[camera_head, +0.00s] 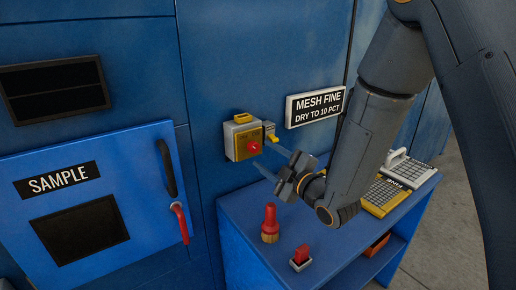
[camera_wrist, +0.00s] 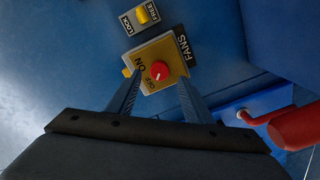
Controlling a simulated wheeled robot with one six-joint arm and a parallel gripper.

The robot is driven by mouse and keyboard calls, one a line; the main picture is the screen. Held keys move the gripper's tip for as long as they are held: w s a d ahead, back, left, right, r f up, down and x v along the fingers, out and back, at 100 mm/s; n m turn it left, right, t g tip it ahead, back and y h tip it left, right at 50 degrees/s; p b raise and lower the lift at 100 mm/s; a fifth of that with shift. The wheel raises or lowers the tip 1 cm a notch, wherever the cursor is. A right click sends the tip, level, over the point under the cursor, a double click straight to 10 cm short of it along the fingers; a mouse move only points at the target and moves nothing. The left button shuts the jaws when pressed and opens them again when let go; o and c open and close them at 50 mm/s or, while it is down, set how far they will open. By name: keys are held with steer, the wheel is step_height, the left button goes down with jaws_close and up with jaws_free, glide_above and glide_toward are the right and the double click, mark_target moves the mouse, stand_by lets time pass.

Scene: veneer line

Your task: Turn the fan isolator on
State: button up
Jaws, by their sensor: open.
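The fan isolator (camera_head: 243,137) is a grey box with a yellow face and a red knob (camera_head: 254,148) on the blue wall. A small LOCK/FREE plate (camera_wrist: 128,17) with a yellow slider (camera_wrist: 148,12) sits beside the isolator; the slider's setting is unclear. My gripper (camera_head: 262,154) is open and empty, pointing at the isolator. In the wrist view its fingers (camera_wrist: 158,78) appear either side of the knob; contact is not visible.
A blue bench (camera_head: 237,205) below holds a red-topped wooden-based tool (camera_head: 270,222), a small red switch (camera_head: 301,257) and mesh trays (camera_head: 382,196). Left is the SAMPLE door (camera_head: 110,165) with a red handle (camera_head: 180,222). A MESH FINE sign (camera_head: 315,107) is right of the isolator.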

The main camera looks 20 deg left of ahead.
mark_target(256, 149)
steer(key=shift+p+x, duration=0.65)
steer(key=shift+x, duration=1.85)
steer(key=c, duration=1.1)
steer(key=shift+o, duration=0.2)
